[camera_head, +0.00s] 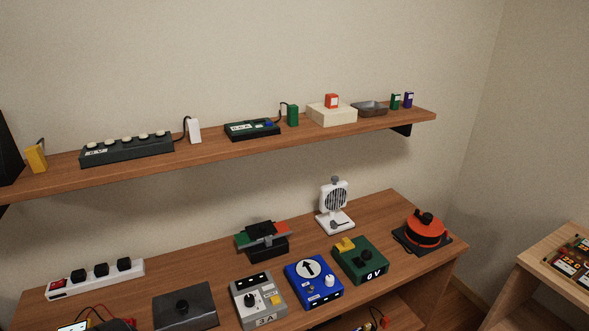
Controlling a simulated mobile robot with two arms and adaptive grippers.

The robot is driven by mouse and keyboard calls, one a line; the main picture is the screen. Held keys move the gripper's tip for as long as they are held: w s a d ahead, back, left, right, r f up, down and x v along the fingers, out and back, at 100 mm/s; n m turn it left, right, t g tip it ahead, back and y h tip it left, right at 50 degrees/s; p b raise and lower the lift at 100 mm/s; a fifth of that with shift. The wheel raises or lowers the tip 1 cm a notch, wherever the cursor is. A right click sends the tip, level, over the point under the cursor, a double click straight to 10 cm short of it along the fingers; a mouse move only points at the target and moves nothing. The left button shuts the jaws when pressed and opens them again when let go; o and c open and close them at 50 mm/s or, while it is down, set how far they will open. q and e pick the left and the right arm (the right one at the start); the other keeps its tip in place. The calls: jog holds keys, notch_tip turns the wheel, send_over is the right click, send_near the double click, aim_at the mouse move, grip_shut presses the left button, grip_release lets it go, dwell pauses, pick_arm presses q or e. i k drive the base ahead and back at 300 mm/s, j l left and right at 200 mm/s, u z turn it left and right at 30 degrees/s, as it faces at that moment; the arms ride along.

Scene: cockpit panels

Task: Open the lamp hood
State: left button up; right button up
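No item in view is clearly marked as a lamp hood. A white upright device (335,205) with a round dark grille stands at the back of the table. Left of it is a black block (265,240) with a green and a red part at its sides. At the table's right end, an orange-red round housing (425,230) with a black knob on top sits on a black base. A dark grey cover-like box (186,306) with a black knob lies at the front left. I cannot tell which has the hood. Neither of my grippers shows.
The brown table (395,208) also holds a grey box (258,301), a blue box (313,284), a green box (361,261) and a white power strip (96,278). A wall shelf (215,148) with several devices hangs above. A second table (543,266) stands at right.

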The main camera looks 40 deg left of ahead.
aim_at(256, 231)
jog(key=u, duration=1.6)
